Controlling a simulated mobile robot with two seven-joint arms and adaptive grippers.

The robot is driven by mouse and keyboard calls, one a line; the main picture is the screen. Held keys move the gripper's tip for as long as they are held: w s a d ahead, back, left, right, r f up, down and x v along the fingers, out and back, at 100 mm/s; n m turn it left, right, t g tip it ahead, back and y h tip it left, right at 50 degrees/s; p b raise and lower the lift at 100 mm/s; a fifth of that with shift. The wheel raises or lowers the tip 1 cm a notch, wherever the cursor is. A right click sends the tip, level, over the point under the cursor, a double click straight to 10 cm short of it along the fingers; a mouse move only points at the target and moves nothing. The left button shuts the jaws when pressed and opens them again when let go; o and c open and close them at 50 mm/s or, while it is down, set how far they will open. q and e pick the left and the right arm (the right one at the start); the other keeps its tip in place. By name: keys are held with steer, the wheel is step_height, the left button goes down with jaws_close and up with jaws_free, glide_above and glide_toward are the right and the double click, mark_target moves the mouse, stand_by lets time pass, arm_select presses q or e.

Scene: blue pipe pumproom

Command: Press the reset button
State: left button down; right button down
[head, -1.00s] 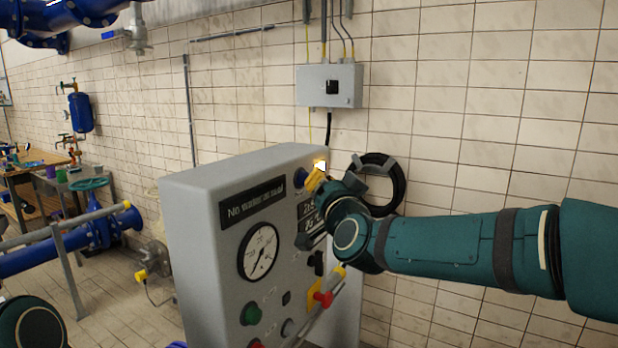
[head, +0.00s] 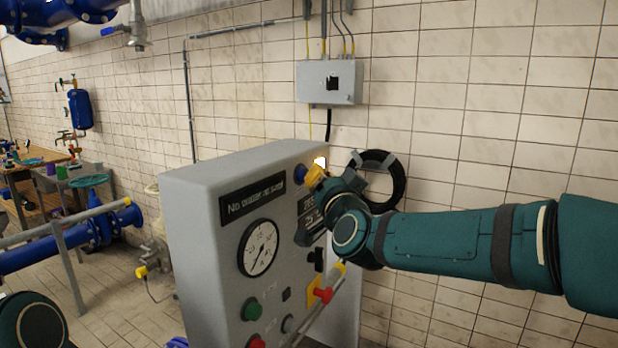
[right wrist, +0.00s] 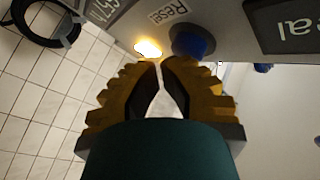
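The blue reset button (head: 301,173) is near the top of the grey control panel's (head: 200,250) front face. In the right wrist view the blue button (right wrist: 190,40) sits beside a "Reset" label (right wrist: 168,11). My right gripper (head: 314,177) is at the panel's upper part, close to the button. In the right wrist view its yellow fingers (right wrist: 161,64) are together at the tips with nothing between them. The right finger overlaps the button's lower edge; I cannot tell whether it touches. My left gripper is not in view.
A lit lamp (head: 320,162) is close to the button. Below are a gauge (head: 258,248), a green button (head: 251,309) and a red switch (head: 322,295). A grey box (head: 329,83) and a black hose coil (head: 397,183) are on the tiled wall behind.

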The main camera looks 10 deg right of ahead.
steer(key=shift+a, duration=0.1)
stand_by(0.4)
steer(key=shift+w+a, duration=0.25)
steer(key=shift+w, duration=0.05)
steer(key=shift+s+d+b, duration=0.3)
steer(key=shift+b, duration=0.1)
stand_by(0.4)
steer(key=s+d+b, duration=0.3)
steer(key=d+b, duration=0.1)
steer(key=shift+s+d, duration=0.35)
steer(key=shift+d, duration=0.05)
